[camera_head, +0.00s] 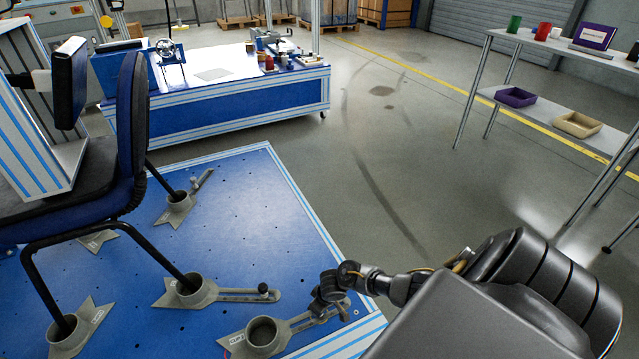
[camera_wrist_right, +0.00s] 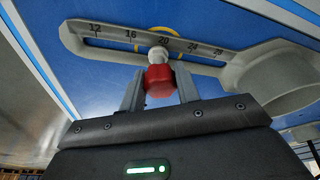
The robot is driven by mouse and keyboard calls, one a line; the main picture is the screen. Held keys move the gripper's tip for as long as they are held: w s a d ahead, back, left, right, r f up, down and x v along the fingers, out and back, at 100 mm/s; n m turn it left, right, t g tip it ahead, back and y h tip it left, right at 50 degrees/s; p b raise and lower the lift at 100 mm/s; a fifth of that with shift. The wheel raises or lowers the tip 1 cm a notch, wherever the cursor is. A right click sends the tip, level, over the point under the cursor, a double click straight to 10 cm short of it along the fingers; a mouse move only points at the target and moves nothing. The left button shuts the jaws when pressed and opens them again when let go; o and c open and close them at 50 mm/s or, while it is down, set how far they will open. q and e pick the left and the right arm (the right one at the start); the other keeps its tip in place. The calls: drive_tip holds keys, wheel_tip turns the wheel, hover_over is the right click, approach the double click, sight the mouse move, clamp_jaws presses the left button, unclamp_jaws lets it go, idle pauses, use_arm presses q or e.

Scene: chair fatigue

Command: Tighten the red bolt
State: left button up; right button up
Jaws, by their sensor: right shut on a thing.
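The red bolt (camera_wrist_right: 159,80) is in the right wrist view, under a pale round piece at the slot of a grey clamp arm (camera_wrist_right: 198,49) marked with numbers. My right gripper (camera_wrist_right: 160,92) is shut on the red bolt, one finger on each side. In the head view my right gripper (camera_head: 330,292) is at the slotted arm of the nearest grey clamp (camera_head: 233,343), by the platform's right edge. The bolt is hidden there. My left gripper is in neither view.
A chair (camera_head: 125,150) stands on the blue platform (camera_head: 250,215) with its legs in several grey cup clamps. Another clamp with a dark knob (camera_head: 263,288) lies left of my right gripper. A workbench (camera_head: 235,110) stands behind, and a shelf (camera_head: 545,110) at right. The floor between is clear.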

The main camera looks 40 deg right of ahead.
drive_tip(key=shift+r+m+p, duration=0.2)
drive_tip(key=shift+m+p, duration=0.7)
drive_tip(key=shift+m, duration=0.1)
drive_tip(key=shift+f+m+h+p, duration=0.15)
drive_tip(key=shift+m+h+p, duration=0.35)
drive_tip(key=shift+m, duration=0.5)
drive_tip(key=o, duration=1)
drive_tip(key=shift+d+f+n+y, duration=0.1)
drive_tip(key=shift+n+y, duration=0.2)
drive_tip(key=shift+n, duration=0.8)
drive_tip(key=shift+n+b, duration=0.3)
drive_tip(key=shift+n, duration=0.6)
